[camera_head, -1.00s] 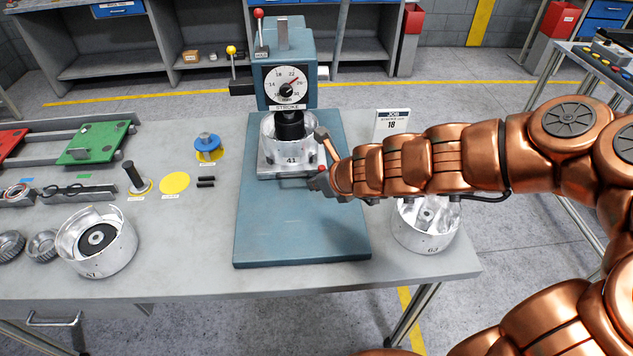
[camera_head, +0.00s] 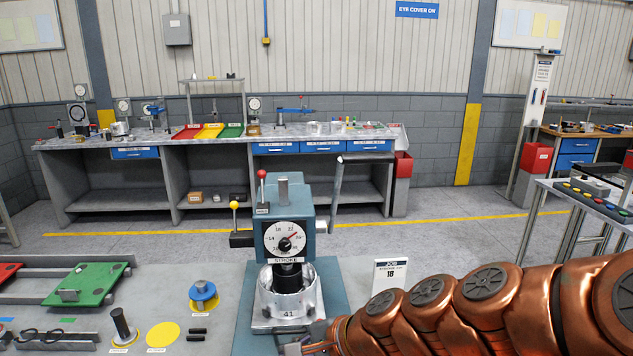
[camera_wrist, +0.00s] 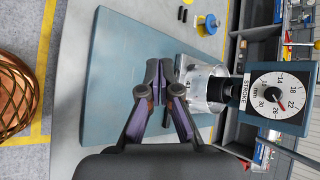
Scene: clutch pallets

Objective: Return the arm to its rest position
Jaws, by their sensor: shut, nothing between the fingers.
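My copper arm comes in from the right in the head view. My gripper (camera_head: 296,347) is at the bottom edge, partly cut off, just in front of the press fixture. In the wrist view my gripper (camera_wrist: 158,72) is shut with nothing between its fingertips, over the blue base plate (camera_wrist: 112,85). The blue press (camera_head: 285,220) with its STROKE dial stands beyond it. Its ram goes down into a silver drum marked 41 (camera_head: 287,313), which also shows beside the fingers in the wrist view (camera_wrist: 205,88).
A JOB card reading 18 (camera_head: 390,278) stands right of the press, close to my arm. A blue-topped spool (camera_head: 203,295), a yellow disc (camera_head: 163,334) and a green tray (camera_head: 88,284) lie to the left. The aisle behind is clear.

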